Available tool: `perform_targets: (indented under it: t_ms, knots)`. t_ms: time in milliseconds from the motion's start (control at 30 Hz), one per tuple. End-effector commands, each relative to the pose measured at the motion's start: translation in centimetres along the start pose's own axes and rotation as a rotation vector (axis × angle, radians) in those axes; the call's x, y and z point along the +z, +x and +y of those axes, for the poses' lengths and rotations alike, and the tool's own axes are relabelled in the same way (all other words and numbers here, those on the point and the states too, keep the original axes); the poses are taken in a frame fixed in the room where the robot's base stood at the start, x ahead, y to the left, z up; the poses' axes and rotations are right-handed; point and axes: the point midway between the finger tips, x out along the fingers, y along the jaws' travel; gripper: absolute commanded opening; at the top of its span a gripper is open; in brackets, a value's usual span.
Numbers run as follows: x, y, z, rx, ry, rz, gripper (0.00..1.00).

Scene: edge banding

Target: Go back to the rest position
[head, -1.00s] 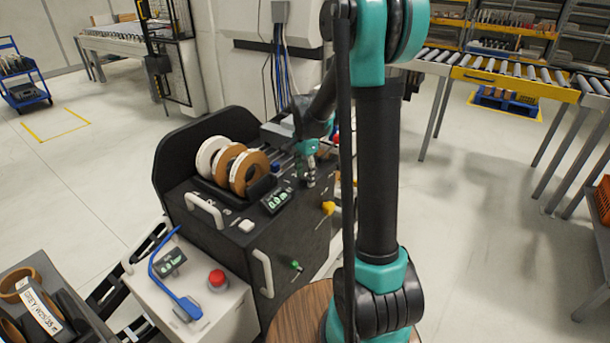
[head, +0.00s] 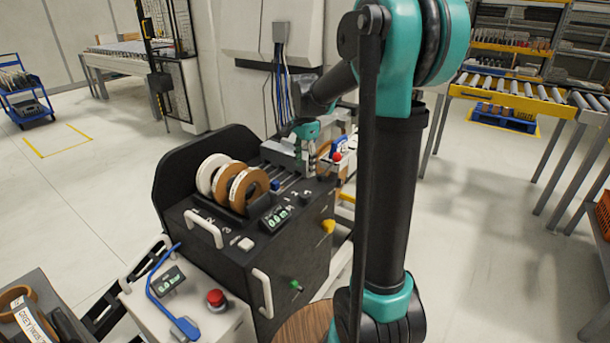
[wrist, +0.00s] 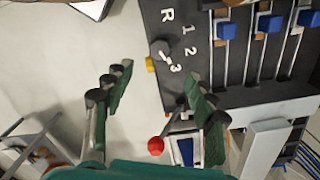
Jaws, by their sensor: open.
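My gripper (wrist: 158,72) is open in the wrist view, its two dark green fingers spread with nothing held between them. Below it are the edge of a black machine panel and pale floor. In the head view my gripper's teal wrist part (head: 305,130) is above the far right side of the black edge-banding machine (head: 285,235). The fingers are hard to make out there.
The machine carries white and brown tape rolls (head: 240,185), a yellow knob (head: 328,226) and a green knob (head: 296,285). In the wrist view a red ball knob (wrist: 156,146) lies near the right finger. Blue blocks (wrist: 270,24) sit on rails.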

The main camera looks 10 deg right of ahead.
Motion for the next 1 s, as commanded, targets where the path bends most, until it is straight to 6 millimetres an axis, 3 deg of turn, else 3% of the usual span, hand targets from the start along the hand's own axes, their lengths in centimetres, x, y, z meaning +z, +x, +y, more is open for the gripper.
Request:
perform_targets:
  t_ms: [433,567,667,1000]
  knots:
    - [0.0,-0.6,0.1,-0.001,-0.003,0.000,0.56]
    - [0.2,-0.1,1.3,-0.016,-0.055,0.006,0.56]
    - [0.6,0.8,3.4,-0.046,-0.156,0.019,0.56]
    - [2.7,6.1,13.3,-0.164,-0.645,0.128,0.56]
